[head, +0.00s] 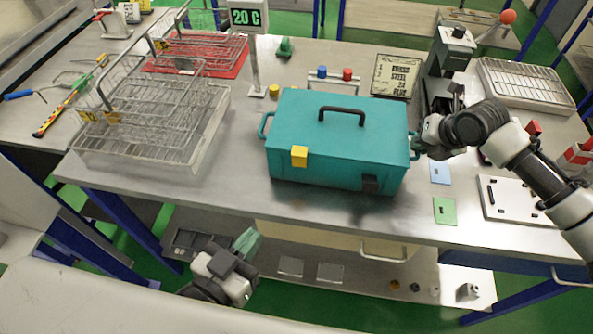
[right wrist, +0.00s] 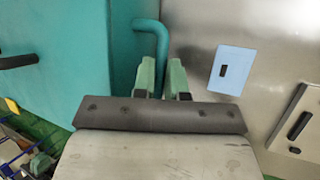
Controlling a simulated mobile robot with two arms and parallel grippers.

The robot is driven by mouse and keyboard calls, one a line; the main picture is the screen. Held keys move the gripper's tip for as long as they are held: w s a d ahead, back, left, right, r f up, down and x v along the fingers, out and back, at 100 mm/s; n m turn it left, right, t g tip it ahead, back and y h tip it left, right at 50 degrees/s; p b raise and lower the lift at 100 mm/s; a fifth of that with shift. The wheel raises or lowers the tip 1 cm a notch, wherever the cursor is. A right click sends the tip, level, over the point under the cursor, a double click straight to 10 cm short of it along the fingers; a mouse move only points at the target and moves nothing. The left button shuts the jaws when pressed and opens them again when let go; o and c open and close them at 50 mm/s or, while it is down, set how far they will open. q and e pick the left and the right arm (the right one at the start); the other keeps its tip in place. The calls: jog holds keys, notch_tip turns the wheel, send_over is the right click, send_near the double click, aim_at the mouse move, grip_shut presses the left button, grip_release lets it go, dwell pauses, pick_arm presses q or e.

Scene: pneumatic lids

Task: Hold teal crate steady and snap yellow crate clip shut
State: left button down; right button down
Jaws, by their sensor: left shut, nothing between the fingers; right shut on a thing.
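The teal crate (head: 335,130) stands on the metal table with its lid on and a black handle (head: 342,110) on top. The yellow clip (head: 299,156) is on its front left, at the lid's edge, and seems to stick out; whether it is latched I cannot tell. A dark clip (head: 370,184) is on the front right, lower. My right gripper (right wrist: 162,82) is shut on the crate's right side handle (right wrist: 152,28). My left gripper (head: 247,240) is shut and empty, below and in front of the table's front edge, apart from the crate.
A wire basket in a clear tray (head: 195,150) stands left of the crate. Blue (head: 440,172) and green (head: 445,211) cards and a white plate (head: 515,198) lie to the right. The table front before the crate is clear.

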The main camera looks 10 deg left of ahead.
jog(key=c, duration=1.1)
grip_release()
jog(key=shift+d+r, duration=0.1)
jog(key=v, duration=0.7)
jog(key=shift+s+r, duration=0.15)
jog(key=shift+r, duration=0.2)
jog(key=shift+d, duration=0.15)
